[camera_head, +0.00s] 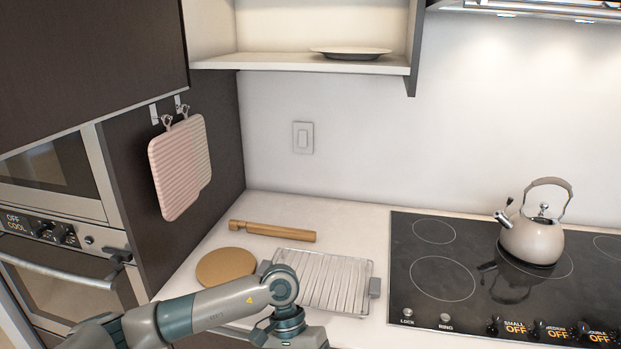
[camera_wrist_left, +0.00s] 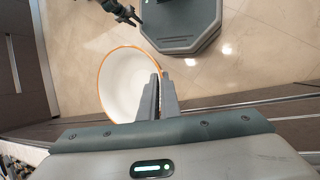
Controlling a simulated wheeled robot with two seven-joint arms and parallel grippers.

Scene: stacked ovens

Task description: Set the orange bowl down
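The orange bowl (camera_wrist_left: 122,84), white inside with an orange rim, shows in the left wrist view, with the tiled floor beyond it. My left gripper (camera_wrist_left: 160,85) has its two fingers close together at the bowl's right-hand rim, and the rim runs in between them. The bowl is hidden in the head view. There my left arm comes in from the left and bends down at the counter's front edge, and its fingers are out of sight. Part of my right gripper (camera_wrist_left: 122,13) shows small and dark at the top of the left wrist view; its opening is unclear.
A wire rack (camera_head: 322,282) lies on the counter beside a round wooden board (camera_head: 226,267) and a wooden rolling pin (camera_head: 272,231). A kettle (camera_head: 532,240) stands on the black cooktop (camera_head: 440,304) at right. A plate (camera_head: 350,52) is on the shelf. Bare counter (camera_head: 345,234) shows behind the rack.

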